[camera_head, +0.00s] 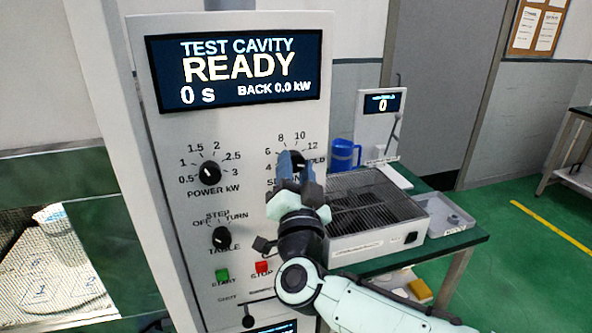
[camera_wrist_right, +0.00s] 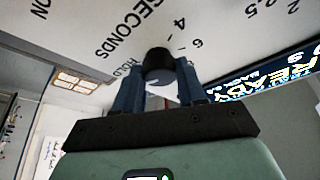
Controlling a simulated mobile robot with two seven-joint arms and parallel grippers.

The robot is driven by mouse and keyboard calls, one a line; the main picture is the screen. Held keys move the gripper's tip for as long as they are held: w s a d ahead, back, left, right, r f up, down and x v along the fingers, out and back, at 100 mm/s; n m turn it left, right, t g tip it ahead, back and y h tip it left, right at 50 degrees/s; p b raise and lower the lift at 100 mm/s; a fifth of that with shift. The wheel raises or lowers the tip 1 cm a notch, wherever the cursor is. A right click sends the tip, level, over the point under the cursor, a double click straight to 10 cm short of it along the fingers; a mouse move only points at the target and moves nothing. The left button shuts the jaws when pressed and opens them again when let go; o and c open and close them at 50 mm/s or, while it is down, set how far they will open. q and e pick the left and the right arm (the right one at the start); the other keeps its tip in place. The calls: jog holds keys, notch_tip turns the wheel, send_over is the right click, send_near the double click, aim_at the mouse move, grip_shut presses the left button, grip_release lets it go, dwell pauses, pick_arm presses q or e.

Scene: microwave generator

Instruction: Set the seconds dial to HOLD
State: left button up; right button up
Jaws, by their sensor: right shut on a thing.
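The seconds dial (camera_head: 298,158) is a black round knob on the white control panel (camera_head: 225,130). Its printed scale runs from 4 through 6, 8, 10 and 12 to HOLD at the right. My right gripper (camera_head: 296,170) reaches up to the dial from below right and covers part of it and its label. In the right wrist view the two blue fingers (camera_wrist_right: 160,88) stand on either side of the knob (camera_wrist_right: 159,65), shut on it. HOLD is printed beside the knob there. A pale mark shows on the knob, but I cannot tell exactly where it points. My left gripper is not in view.
The power dial (camera_head: 210,172), table dial (camera_head: 222,237), green start button (camera_head: 222,275) and red stop button (camera_head: 262,267) share the panel. The display (camera_head: 240,68) reads READY, 0 s. A grilled box (camera_head: 375,205) and blue mug (camera_head: 343,155) stand on the table at right.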

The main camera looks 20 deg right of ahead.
jog(key=shift+f+m, duration=0.1)
jog(key=shift+m, duration=0.5)
jog(key=o, duration=1.1)
jog(key=b+v, duration=0.1)
jog(key=v, duration=1.2)
jog(key=shift+s+a+b, duration=0.15)
jog(key=shift+s+b, duration=0.05)
jog(key=shift+b, duration=0.2)
jog(key=shift+w, duration=0.1)
